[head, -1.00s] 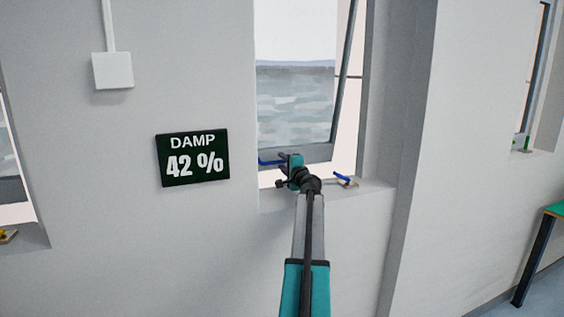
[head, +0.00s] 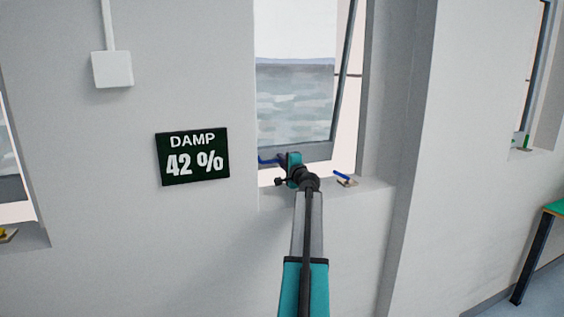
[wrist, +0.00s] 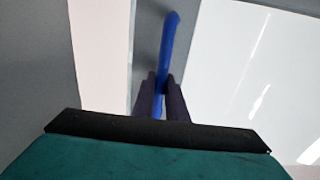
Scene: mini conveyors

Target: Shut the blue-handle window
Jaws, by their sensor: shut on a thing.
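The blue-handle window (head: 295,105) is a grey-framed sash in a wall recess, tilted open in the head view with a gap at its right side and bottom. Its blue handle (head: 268,161) sticks out at the lower edge of the sash. My gripper (head: 284,163) is at this handle. In the wrist view the two dark fingers (wrist: 161,98) are shut on the blue handle (wrist: 170,40), which stands up between them. A second blue lever (head: 342,176) on a small plate sits on the sill, right of my gripper.
A dark "DAMP 42 %" sign (head: 192,157) and a white box (head: 112,69) are on the wall at left. Another window with a green handle (head: 526,141) is at right, above a green-topped table (head: 553,209).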

